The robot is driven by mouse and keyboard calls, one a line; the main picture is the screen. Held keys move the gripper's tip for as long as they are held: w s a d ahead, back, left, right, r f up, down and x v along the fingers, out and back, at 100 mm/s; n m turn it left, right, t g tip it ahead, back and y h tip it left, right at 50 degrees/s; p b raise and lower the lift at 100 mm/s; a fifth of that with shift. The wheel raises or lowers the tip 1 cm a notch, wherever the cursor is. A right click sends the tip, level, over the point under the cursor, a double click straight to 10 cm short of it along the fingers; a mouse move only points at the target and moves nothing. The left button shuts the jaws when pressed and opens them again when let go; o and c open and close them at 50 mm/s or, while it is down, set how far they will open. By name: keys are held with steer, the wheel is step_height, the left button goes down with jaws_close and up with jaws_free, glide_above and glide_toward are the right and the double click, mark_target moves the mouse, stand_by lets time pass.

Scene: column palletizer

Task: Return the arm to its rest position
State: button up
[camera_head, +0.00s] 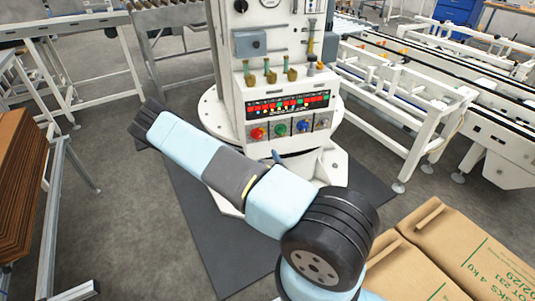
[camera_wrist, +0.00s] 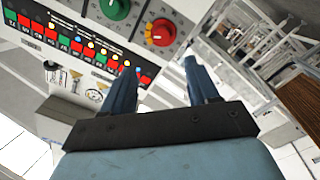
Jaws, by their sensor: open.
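My gripper (camera_wrist: 160,68) shows in the wrist view with two blue fingers spread apart and nothing between them. It is in front of the column's control panel (camera_wrist: 78,42), which looks tilted in that view. I cannot tell whether a finger touches it. In the head view my light blue and dark grey arm reaches from the lower right to the upper left, across the column's base. The gripper is mostly hidden there; a small blue tip just above the arm, below the panel (camera_head: 291,104), looks like a fingertip.
The panel has a red knob (camera_head: 258,133), a green knob (camera_head: 280,129) and a blue knob (camera_head: 303,126). Levers (camera_head: 270,74) stand above. Cardboard boxes (camera_head: 440,250) lie at lower right, stacked brown sheets (camera_head: 15,180) at left. White conveyors (camera_head: 410,100) stand behind.

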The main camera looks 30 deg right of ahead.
steer(key=shift+s+a, duration=0.1)
steer(key=shift+s, duration=0.4)
steer(key=shift+w, duration=0.1)
